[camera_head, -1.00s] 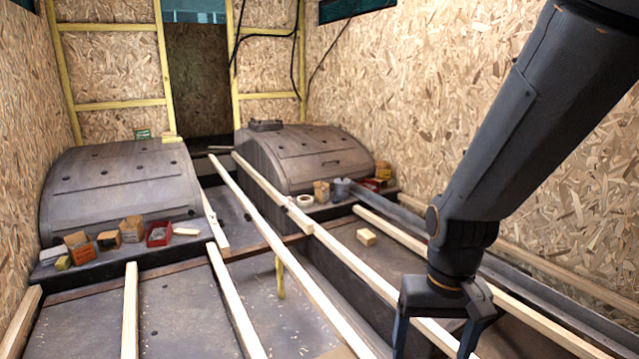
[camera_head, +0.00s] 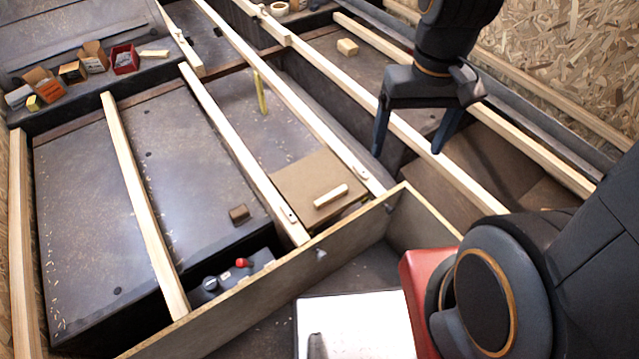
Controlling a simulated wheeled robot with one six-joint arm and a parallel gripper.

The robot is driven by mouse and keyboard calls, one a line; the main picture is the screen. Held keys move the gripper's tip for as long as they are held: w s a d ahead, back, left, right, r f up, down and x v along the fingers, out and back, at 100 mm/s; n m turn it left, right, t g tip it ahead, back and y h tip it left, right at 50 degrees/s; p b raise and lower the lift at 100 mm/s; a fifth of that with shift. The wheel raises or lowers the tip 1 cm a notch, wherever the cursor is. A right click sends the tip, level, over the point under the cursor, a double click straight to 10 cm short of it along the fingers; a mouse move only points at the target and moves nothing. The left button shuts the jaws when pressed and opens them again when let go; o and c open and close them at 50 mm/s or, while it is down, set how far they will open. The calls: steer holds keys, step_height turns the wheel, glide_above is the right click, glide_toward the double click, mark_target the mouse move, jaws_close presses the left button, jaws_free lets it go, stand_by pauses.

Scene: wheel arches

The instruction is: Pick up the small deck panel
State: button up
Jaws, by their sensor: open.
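The small deck panel (camera_head: 296,182) looks like a flat brown board with a short pale wooden batten (camera_head: 331,196) on its top. It lies low between two long joists, close to the near crosswise board. My gripper (camera_head: 407,152) is open and empty, with its two dark blue fingers pointing down. It hangs to the right of the panel, above a joist and apart from the panel.
Several long pale joists (camera_head: 140,200) run away from me, with dark floor between them. A crosswise board (camera_head: 290,265) stands on edge in front. A red knob (camera_head: 243,263) sits low behind it. Small boxes (camera_head: 72,72) stand at the far left. A wood block (camera_head: 347,46) lies beyond my gripper.

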steer(key=shift+w+f, duration=0.1)
steer(key=shift+w, duration=0.05)
steer(key=c, duration=0.5)
steer(key=w+a+f+m+b, duration=0.1)
steer(key=w+f+m+b, duration=0.1)
steer(key=f, duration=0.3)
steer(key=w+a+f+m+g+y+b, duration=0.1)
steer(key=w+a+f+m+b, duration=0.1)
steer(key=w+f, duration=0.3)
steer(key=w+a+f+m+y+b, duration=0.1)
steer(key=w+f+m, duration=0.1)
steer(key=w+f, duration=0.2)
steer(key=shift+w+a+f+g+b, duration=0.1)
steer(key=shift+f+g+b, duration=0.1)
steer(key=shift+f, duration=0.35)
steer(key=shift+w+a+f+g+b, duration=0.1)
steer(key=shift+f+b, duration=0.1)
steer(key=shift+f, duration=0.3)
steer(key=c, duration=0.5)
steer(key=m+y+b, duration=0.2)
steer(key=m+b, duration=0.2)
steer(key=m, duration=0.2)
glide_toward(331, 195)
steer(key=shift+s+d+f+g, duration=0.15)
steer(key=shift+g, duration=0.15)
steer(key=shift+c, duration=0.2)
steer(key=shift+w+x, duration=0.2)
steer(key=shift+x, duration=1.8)
steer(key=shift+w+x, duration=0.2)
steer(key=shift+x, duration=1.8)
